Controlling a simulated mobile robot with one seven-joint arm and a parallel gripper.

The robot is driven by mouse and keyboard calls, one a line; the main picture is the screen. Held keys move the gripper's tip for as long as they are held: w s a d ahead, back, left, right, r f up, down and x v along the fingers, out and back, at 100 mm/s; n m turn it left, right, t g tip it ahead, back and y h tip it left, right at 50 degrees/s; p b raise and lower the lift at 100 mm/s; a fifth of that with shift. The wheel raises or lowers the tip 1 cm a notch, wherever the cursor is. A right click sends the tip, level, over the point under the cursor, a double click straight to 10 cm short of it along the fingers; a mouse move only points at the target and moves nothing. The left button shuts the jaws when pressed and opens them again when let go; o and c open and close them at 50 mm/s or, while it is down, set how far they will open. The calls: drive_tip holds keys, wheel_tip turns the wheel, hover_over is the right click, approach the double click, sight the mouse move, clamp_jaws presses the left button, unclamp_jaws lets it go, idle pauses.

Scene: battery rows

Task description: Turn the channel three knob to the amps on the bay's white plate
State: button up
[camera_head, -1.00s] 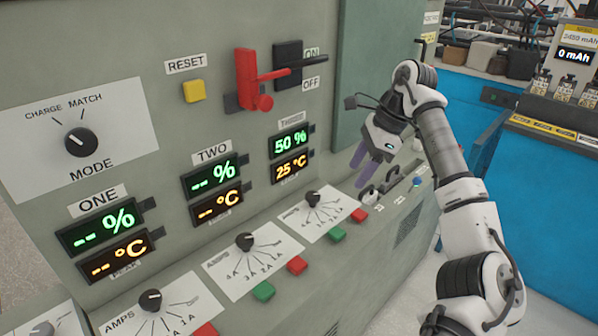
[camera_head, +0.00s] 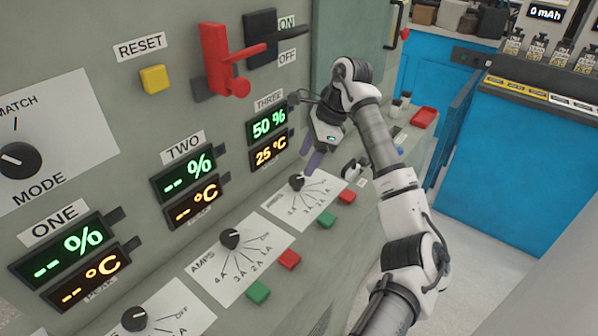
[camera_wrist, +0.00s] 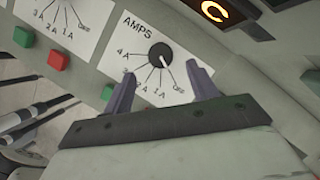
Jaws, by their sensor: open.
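The channel three knob (camera_head: 296,182) is a small black dial on a white AMPS scale plate (camera_head: 318,186), below the THREE display. In the wrist view, a black knob (camera_wrist: 160,54) sits on an AMPS scale with marks from 4 A to OFF; its white line points toward OFF. My gripper (camera_head: 313,163) hangs just above and right of the channel three knob, its purple fingers apart. In the wrist view the open gripper (camera_wrist: 162,88) has its fingers on either side below the knob, with nothing between them. I cannot make out a bay plate with a readable amps value.
The channel two knob (camera_head: 230,238) and channel one knob (camera_head: 134,318) lie lower left on the sloped ledge. Green (camera_head: 325,219) and red (camera_head: 346,196) buttons line the ledge's front. A red lever (camera_head: 222,62) sticks out above. A blue cabinet (camera_head: 500,160) stands right.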

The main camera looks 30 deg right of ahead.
sight(297, 179)
drive_tip(key=shift+p+x, duration=0.6)
drive_tip(key=shift+x, duration=2.45)
drive_tip(key=c, duration=1)
